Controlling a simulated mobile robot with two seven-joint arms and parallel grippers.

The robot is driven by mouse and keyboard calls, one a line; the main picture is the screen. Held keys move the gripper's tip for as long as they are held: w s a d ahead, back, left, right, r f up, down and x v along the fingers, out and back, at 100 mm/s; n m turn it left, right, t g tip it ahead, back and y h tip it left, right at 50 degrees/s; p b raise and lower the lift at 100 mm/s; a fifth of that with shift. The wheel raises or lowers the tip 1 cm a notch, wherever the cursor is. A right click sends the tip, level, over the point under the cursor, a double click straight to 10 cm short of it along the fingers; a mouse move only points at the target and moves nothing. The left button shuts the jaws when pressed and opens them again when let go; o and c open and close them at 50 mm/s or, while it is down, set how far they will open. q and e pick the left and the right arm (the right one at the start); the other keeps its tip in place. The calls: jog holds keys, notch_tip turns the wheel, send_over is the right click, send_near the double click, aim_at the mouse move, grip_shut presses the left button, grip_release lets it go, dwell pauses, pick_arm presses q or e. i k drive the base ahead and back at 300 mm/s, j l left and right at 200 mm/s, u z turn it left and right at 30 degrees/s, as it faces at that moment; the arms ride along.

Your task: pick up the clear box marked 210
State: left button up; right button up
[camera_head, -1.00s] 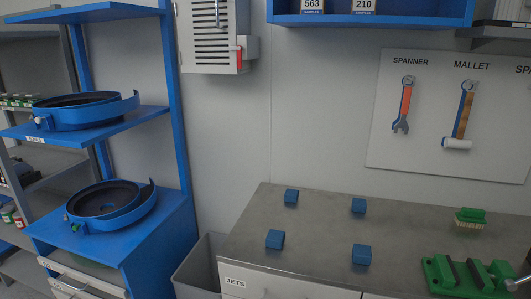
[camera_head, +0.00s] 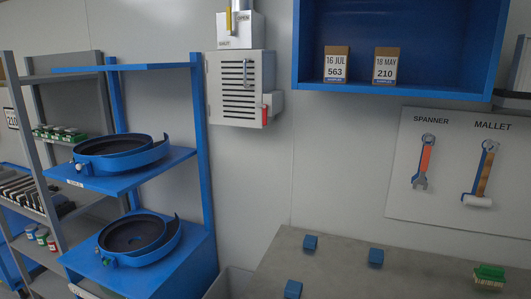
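A small box marked "18 MAY 210" (camera_head: 385,68) stands upright on the floor of the blue wall cabinet (camera_head: 400,91). It has a pale front label, a brown top and a blue strip at the bottom; I cannot tell whether it is clear. A similar box marked "16 JUL 563" (camera_head: 336,66) stands to its left, with a gap between them. A sign reading 210 (camera_head: 12,118) shows at the far left by the grey rack. Neither of my grippers is in view.
Below the cabinet is a grey bench (camera_head: 340,270) with several blue cubes and a green brush (camera_head: 489,275). A tool board (camera_head: 455,205) hangs at right. A blue stand (camera_head: 198,150) with two round feeders and a grey rack (camera_head: 45,170) are at left.

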aim_at(39, 127)
jog(key=u, duration=1.5)
jog(key=i+j+u, duration=0.35)
jog(key=i, duration=0.15)
jog(key=i+j+u, duration=0.15)
jog(key=i+u, duration=0.15)
jog(key=i, duration=0.2)
jog(key=i+j+u, duration=0.1)
jog(key=i+u, duration=0.25)
jog(key=i, duration=1.75)
jog(key=i+j, duration=0.15)
jog(key=i, duration=1.5)
jog(key=i+z, duration=0.35)
jog(key=i+j+z, duration=0.5)
jog(key=i+z, duration=0.15)
jog(key=i, duration=0.15)
